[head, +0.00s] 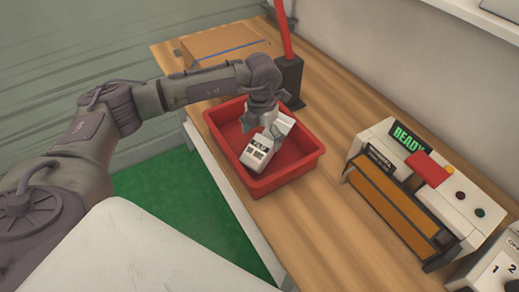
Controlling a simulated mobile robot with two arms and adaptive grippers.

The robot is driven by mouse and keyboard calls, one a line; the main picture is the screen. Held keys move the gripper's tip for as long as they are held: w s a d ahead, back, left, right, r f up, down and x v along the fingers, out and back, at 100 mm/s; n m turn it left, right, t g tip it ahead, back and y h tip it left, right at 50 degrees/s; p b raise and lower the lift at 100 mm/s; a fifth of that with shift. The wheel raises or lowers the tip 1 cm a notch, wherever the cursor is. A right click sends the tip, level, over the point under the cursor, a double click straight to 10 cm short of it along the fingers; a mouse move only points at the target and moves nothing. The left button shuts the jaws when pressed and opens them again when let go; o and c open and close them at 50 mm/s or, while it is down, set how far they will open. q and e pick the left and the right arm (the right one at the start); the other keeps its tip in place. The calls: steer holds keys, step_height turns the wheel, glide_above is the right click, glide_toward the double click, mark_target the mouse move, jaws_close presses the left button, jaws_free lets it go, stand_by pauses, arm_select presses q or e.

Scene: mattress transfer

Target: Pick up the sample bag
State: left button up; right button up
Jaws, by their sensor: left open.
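A small white sample bag (257,158) with a dark printed label lies in the red tray (312,160), toward its left side. My left gripper (265,122) reaches down into the tray, at the upper end of the bag. It is open. Its fingers are small and partly hidden by the wrist, so I cannot tell whether they touch the bag. A pale piece shows beside the fingers on the right; I cannot tell what it is. My right gripper is not in view.
A machine (460,207) with a green "READY" display and an orange-brown front stands on the wooden table (335,225) at right. A dark holder (290,80) with a red upright and a cardboard-coloured box (215,44) stand behind the tray. Bare table lies between tray and machine.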

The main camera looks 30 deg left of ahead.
mark_target(259, 146)
arm_select(q)
steer(key=f+p, duration=0.1)
steer(key=f, duration=0.1)
steer(key=s+f+p, duration=0.1)
steer(key=f, duration=0.2)
steer(key=shift+f, duration=0.4)
steer(key=c, duration=1.4)
step_height(259, 146, up, 10)
steer(key=shift+r+b, duration=0.1)
steer(key=shift+b, duration=1.05)
